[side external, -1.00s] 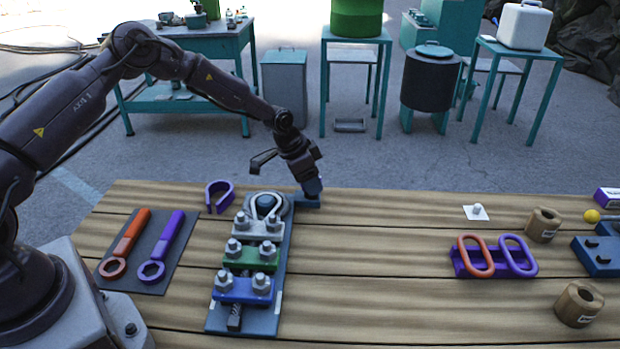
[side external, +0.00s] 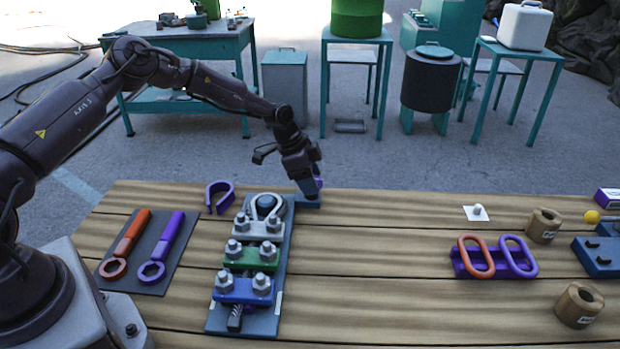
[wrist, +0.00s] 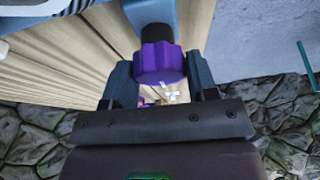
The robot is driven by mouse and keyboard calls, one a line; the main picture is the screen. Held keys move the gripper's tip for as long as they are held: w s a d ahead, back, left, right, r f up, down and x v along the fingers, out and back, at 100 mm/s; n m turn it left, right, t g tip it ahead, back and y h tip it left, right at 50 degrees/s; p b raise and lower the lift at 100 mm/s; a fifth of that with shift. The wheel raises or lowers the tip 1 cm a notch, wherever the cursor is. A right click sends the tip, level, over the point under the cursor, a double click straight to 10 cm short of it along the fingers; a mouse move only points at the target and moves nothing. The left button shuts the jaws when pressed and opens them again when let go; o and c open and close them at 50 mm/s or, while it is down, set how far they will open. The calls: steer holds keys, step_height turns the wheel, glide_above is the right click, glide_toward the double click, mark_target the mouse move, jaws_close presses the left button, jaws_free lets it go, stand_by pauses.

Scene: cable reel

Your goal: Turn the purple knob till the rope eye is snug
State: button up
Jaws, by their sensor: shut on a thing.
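The purple knob (wrist: 158,62) is large in the wrist view, on a dark shaft below a blue-grey block. My gripper (wrist: 160,75) has one finger on each side of it and is shut on it. In the side view my gripper (side external: 310,190) is at the back right corner of the blue-grey fixture (side external: 262,325), with a sliver of purple beside it. The pale rope eye (side external: 281,206) loops around a round blue-grey post (side external: 265,203) at the fixture's back end. I cannot tell how tight the loop is.
Grey, green (side external: 251,259) and blue (side external: 243,291) clamps with nuts cross the rope. A purple open ring (side external: 218,194) lies behind left. Orange (side external: 126,243) and purple wrenches lie left on a dark mat (side external: 147,283). The wooden table right of the fixture is clear up to the links.

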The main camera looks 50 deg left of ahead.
steer(key=o, duration=0.9)
steer(key=v, duration=1.3)
steer(key=shift+s, duration=0.1)
